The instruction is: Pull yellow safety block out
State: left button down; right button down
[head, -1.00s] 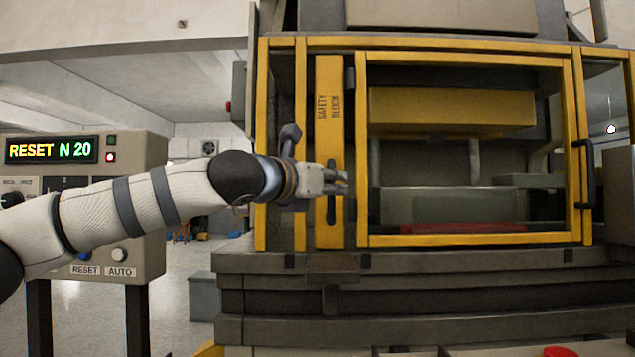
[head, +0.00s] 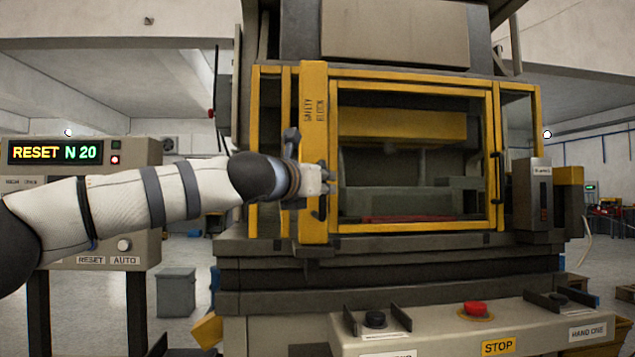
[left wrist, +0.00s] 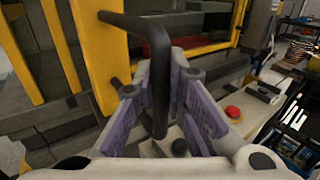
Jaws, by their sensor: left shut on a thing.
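The yellow safety block (head: 314,150) is a tall upright bar lettered SAFETY BLOCK, at the left of the press window. Its top now overlaps the top beam of the yellow frame, so it stands forward of that frame. My left gripper (head: 324,178) is at the block's mid-height, shut on its black handle. In the left wrist view, the black handle (left wrist: 158,60) passes between the purple-padded fingers of my left gripper (left wrist: 165,100), with the yellow block (left wrist: 98,45) behind it. The block's lower end shows just above the press ledge. My right gripper is out of view.
The press's yellow-framed door (head: 410,228) is behind the block. A control panel (head: 490,325) with a red stop button (head: 475,309) stands low in front. A RESET display box (head: 75,152) is at the left, with a grey bin (head: 176,293) on the floor.

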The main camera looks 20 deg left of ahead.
pick_arm(q)
jog(key=shift+d+f, duration=0.2)
dwell(0.3)
jog(key=c, duration=1.7)
grip_release()
jog(key=shift+s, duration=0.1)
jog(key=shift+o, duration=0.5)
jog(key=shift+s+r, duration=0.15)
jog(key=shift+s, duration=0.05)
jog(key=s, duration=1.2)
jog(key=shift+a, duration=0.25)
